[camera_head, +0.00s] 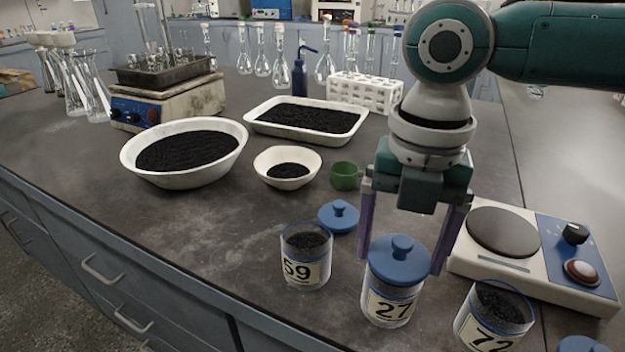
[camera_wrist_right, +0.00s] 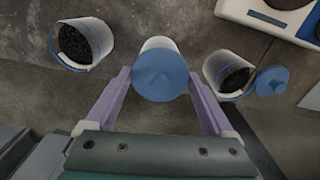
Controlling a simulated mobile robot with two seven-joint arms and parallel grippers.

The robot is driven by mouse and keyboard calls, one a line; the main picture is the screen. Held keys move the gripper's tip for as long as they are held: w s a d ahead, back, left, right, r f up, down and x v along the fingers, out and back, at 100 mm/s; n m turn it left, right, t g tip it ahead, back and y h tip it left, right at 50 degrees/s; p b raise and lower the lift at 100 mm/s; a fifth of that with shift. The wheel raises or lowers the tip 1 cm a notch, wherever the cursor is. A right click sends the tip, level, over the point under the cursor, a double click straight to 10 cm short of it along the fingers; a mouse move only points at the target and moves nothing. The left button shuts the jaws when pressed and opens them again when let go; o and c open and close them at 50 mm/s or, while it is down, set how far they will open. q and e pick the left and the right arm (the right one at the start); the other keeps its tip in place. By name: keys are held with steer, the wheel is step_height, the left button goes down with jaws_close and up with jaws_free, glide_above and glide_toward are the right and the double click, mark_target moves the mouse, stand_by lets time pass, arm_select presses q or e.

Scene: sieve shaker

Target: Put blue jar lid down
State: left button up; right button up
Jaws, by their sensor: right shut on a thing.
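The blue jar lid (camera_head: 398,262) has a round knob and sits level over the mouth of the glass jar labelled 27 (camera_head: 388,308). It looks seated on the jar, though a small gap cannot be ruled out. My right gripper (camera_head: 402,262) points down with its purple fingers on both sides of the lid, shut on it. In the right wrist view the lid (camera_wrist_right: 160,78) lies between the fingertips, with the jar's white side (camera_wrist_right: 158,43) showing beyond it. My left gripper is not in view.
Open jar 59 (camera_head: 306,262) and open jar 72 (camera_head: 492,318), both with dark grains, flank jar 27. Another blue lid (camera_head: 339,217) lies behind jar 59. A hotplate (camera_head: 465,262) stands right. A green cup (camera_head: 345,176) and white bowl (camera_head: 287,182) stand behind.

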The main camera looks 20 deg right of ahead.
steer(key=shift+f, duration=0.2)
steer(key=o, duration=1)
steer(key=shift+o, duration=0.2)
